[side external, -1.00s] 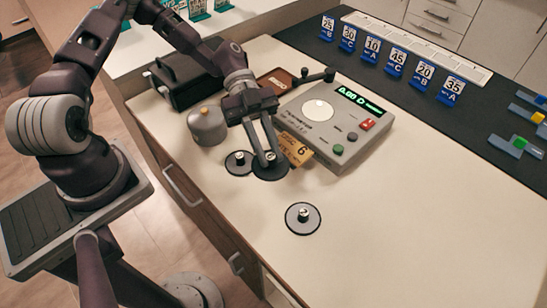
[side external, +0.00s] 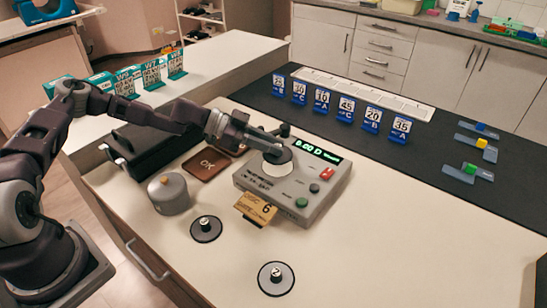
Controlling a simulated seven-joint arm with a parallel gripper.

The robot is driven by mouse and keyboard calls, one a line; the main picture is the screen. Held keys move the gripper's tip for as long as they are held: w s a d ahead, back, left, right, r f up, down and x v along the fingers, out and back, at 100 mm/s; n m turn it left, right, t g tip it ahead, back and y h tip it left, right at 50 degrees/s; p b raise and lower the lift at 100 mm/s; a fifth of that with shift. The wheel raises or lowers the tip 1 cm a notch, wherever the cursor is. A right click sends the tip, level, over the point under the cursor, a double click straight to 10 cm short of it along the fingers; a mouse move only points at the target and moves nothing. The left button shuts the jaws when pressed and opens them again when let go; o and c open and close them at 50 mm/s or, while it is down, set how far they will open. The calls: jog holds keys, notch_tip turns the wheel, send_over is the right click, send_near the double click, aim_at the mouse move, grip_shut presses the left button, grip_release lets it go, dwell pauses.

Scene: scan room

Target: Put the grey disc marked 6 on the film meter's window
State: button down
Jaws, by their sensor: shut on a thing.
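The film meter (side external: 318,198) is a grey box with a green-lit display reading about 0.00 D, a red button and a green button. Its round white window (side external: 277,170) is partly covered. My gripper (side external: 276,148) reaches in from the left over the window and is shut on a grey disc (side external: 279,156). I cannot tell whether the disc touches the window or is just above it, and no number on it is readable. A yellow card (side external: 255,208) reading "DISC 6" leans at the meter's front left edge.
Two other knobbed discs lie on the pale bench, one (side external: 206,229) left of the card, one (side external: 276,279) nearer the front. A grey canister (side external: 169,194), brown tray (side external: 206,164) and black case (side external: 143,152) stand left. Blue number stands (side external: 345,110) line the back. Front right bench is clear.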

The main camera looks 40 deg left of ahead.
aim_at(272, 155)
jog(key=shift+f, duration=1.8)
jog(key=c, duration=1.3)
grip_release()
jog(key=shift+f, duration=0.1)
